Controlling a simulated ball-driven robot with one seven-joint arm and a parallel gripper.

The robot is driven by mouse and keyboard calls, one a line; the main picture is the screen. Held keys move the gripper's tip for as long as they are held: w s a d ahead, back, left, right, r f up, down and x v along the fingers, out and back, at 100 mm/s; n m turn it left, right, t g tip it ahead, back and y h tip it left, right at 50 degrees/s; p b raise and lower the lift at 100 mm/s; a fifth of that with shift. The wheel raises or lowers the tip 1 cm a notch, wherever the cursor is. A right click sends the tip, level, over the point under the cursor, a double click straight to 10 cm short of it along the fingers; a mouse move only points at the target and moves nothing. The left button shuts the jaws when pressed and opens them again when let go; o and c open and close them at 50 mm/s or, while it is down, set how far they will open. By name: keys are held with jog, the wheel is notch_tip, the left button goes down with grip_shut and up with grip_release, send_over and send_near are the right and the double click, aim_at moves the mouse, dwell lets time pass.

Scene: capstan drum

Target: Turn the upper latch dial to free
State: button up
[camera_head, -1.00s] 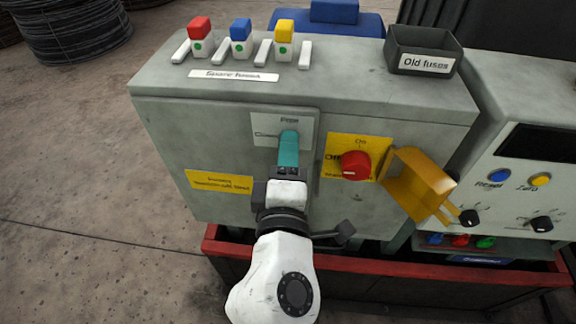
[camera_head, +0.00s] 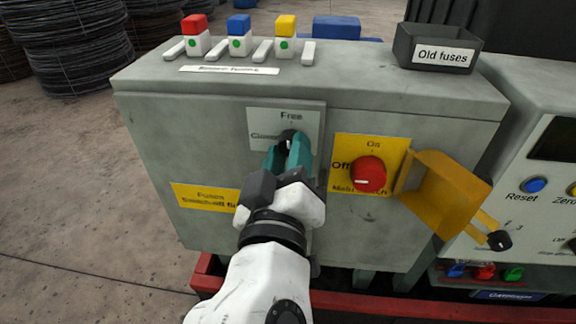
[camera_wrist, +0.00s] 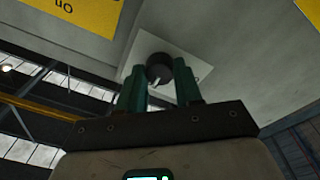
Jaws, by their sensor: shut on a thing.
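The upper latch dial is a black round knob (camera_head: 287,135) on a pale plate (camera_head: 308,119) marked Free at the top and Closed at the left. My gripper (camera_head: 287,150) has its two teal fingers on either side of the knob, shut on it. In the wrist view the dial (camera_wrist: 160,68) sits between the fingertips of my gripper (camera_wrist: 160,80), with a light pointer line on its face. The fingers hide part of the knob in the head view, and I cannot read its exact setting there.
Right of the plate are the red main switch (camera_head: 369,174) on a yellow plate and an open yellow cover (camera_head: 440,190). Spare fuses (camera_head: 240,40) and an old fuses bin (camera_head: 437,48) stand on the cabinet top (camera_head: 340,72). A red rim (camera_head: 350,305) runs below.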

jog(key=shift+f+m+b, duration=0.1)
jog(key=shift+m+b, duration=0.2)
jog(key=shift+m, duration=0.2)
jog(key=o, duration=1)
jog(key=shift+o, duration=0.2)
jog(key=s, duration=1)
jog(key=shift+s+a+f, duration=0.15)
jog(key=shift+s+f, duration=0.2)
jog(key=shift+f, duration=0.1)
